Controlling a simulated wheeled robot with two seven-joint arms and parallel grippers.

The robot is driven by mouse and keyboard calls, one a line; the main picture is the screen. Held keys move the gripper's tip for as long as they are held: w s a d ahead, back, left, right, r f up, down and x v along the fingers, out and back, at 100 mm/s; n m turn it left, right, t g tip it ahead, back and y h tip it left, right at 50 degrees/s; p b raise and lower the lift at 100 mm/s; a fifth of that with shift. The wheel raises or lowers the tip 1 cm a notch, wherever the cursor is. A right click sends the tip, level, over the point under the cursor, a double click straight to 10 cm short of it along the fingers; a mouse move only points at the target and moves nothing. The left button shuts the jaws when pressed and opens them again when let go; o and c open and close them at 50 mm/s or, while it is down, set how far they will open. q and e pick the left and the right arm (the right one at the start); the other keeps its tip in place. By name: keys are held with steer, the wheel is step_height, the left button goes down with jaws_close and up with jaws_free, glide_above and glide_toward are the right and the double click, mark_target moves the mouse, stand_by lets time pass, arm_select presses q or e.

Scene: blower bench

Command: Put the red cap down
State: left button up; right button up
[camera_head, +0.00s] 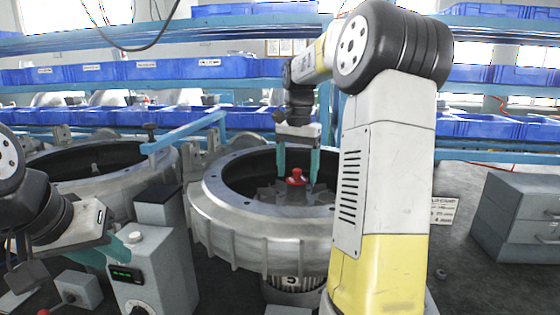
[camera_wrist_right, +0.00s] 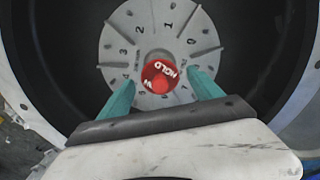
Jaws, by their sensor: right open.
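The red cap (camera_head: 296,178) sits at the centre of the numbered grey impeller disc (camera_head: 290,195) inside the large metal blower housing (camera_head: 206,204). In the right wrist view the cap (camera_wrist_right: 160,74) shows white lettering on its top and stands over the hub of the disc (camera_wrist_right: 120,38). My right gripper (camera_head: 298,176) points down into the housing, open, with one teal fingertip on each side of the cap and a gap showing around it. My left gripper (camera_head: 116,250) is at the lower left beside a grey control box; its jaw gap is not clear.
The grey control box (camera_head: 142,262) with a green display stands left of the housing. A second metal housing (camera_head: 150,172) is behind it at left. A grey drawer cabinet (camera_head: 520,215) stands at right. Blue bins (camera_head: 180,68) line the back shelves. Bench right of my arm is mostly clear.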

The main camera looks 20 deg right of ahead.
mark_target(297, 170)
step_height(297, 170, up, 12)
stand_by(0.4)
stand_by(0.4)
